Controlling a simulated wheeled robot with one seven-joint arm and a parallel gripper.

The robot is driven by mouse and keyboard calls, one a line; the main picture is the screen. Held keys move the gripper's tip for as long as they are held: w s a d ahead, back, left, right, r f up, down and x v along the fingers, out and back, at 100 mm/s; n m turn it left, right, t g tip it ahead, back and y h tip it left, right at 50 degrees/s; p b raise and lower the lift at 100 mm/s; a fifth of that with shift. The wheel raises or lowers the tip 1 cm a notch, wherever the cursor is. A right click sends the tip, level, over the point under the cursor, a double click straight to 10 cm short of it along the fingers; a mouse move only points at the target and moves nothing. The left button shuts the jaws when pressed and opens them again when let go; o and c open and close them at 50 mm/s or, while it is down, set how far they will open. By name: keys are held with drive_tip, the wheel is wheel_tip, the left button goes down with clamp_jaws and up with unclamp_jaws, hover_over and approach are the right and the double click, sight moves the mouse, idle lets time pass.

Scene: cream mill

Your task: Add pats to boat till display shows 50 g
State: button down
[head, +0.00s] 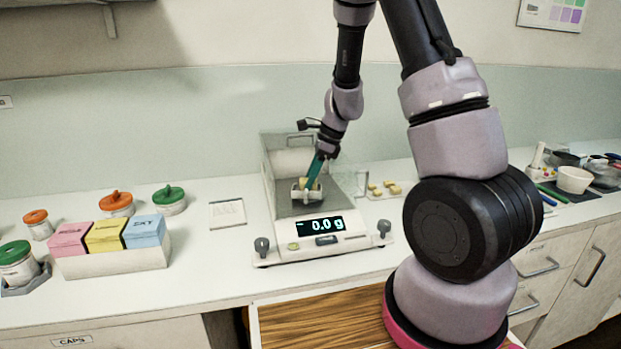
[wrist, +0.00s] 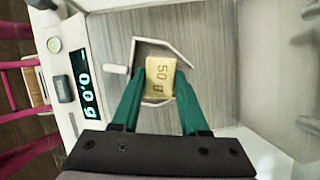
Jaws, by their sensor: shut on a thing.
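My gripper (head: 311,178) reaches into the balance (head: 320,242) from above, its green fingers pointing down. In the wrist view my gripper (wrist: 159,80) is shut on a yellow pat (wrist: 161,72) marked "50 g". The pat also shows small at the fingertips in the head view (head: 303,184). The pale weighing boat (wrist: 151,43) lies under the pat on the grey weighing area; whether they touch I cannot tell. The boat also shows in the head view (head: 298,196). The display (head: 321,225) reads 0.0 g. Several other pats (head: 388,188) sit right of the balance.
A clear glass (head: 362,182) stands beside the balance's right side. The shield walls close around my fingers. Pink, yellow and blue boxes (head: 107,236) and lidded jars (head: 116,204) stand at left. A white bowl (head: 574,180) and tools lie at far right.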

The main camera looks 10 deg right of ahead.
drive_tip(key=shift+c, duration=1.7)
unclamp_jaws()
drive_tip(key=w+v, duration=0.1)
drive_tip(key=v, duration=1)
drive_tip(key=s+d+r+n+t+h, duration=0.1)
drive_tip(key=s+r+n+t, duration=0.5)
drive_tip(key=s+r+n, duration=1)
drive_tip(key=shift+s+r+h, duration=0.7)
drive_tip(key=shift+s+r, duration=0.8)
drive_tip(key=shift+s, duration=1.65)
